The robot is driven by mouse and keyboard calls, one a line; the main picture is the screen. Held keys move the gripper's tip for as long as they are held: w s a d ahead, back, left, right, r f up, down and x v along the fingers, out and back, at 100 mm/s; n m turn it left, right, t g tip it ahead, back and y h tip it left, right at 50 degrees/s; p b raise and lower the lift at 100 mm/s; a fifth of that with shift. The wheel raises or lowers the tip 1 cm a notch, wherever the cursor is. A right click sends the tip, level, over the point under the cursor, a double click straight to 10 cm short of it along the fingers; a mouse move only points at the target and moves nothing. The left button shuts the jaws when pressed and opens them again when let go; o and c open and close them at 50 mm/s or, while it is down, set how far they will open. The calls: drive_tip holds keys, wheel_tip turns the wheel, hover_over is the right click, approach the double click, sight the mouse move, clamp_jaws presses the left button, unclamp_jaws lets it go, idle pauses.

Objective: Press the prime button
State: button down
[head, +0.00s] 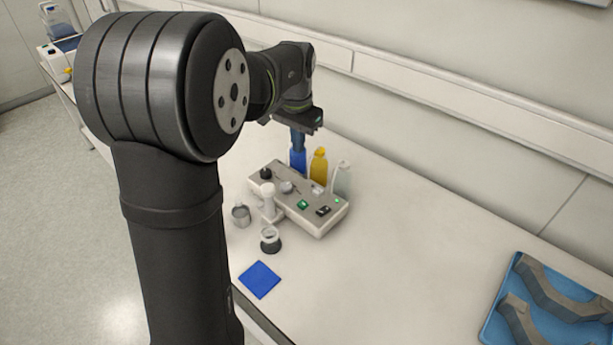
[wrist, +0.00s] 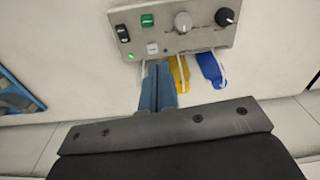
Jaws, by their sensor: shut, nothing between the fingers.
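A grey control unit (head: 278,205) stands on the bench, and its panel (wrist: 205,38) fills the top of the wrist view. It carries a green button (wrist: 147,20), also in the head view (head: 303,204), and a white button (wrist: 152,48), also in the head view (head: 317,190). I cannot read which is the prime button. A black rocker switch (wrist: 122,33), a silver knob (wrist: 183,22) and a black knob (wrist: 226,16) share the panel. My gripper (wrist: 158,66) is shut and empty, its blue-grey fingers pointing down behind the panel's back edge, apart from the buttons. It also shows in the head view (head: 298,147).
A metal cup (head: 241,216), a black-based jar (head: 270,240) and a blue mat (head: 260,280) lie in front. A blue tray (head: 497,318) is at right. Bench between is clear.

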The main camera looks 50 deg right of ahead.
drive_tip(key=m, duration=0.1)
hover_over(317, 192)
wheel_tip(317, 192, down, 3)
drive_tip(key=shift+w+d+r+y, duration=0.1)
drive_tip(key=shift+d+r+y, duration=0.05)
drive_tip(key=shift+d+y, duration=0.15)
wheel_tip(317, 192, down, 14)
idle(0.4)
drive_tip(key=shift+a+f, duration=0.2)
drive_tip(key=shift+f, duration=1)
wheel_tip(317, 192, up, 15)
drive_tip(key=shift+d, duration=0.2)
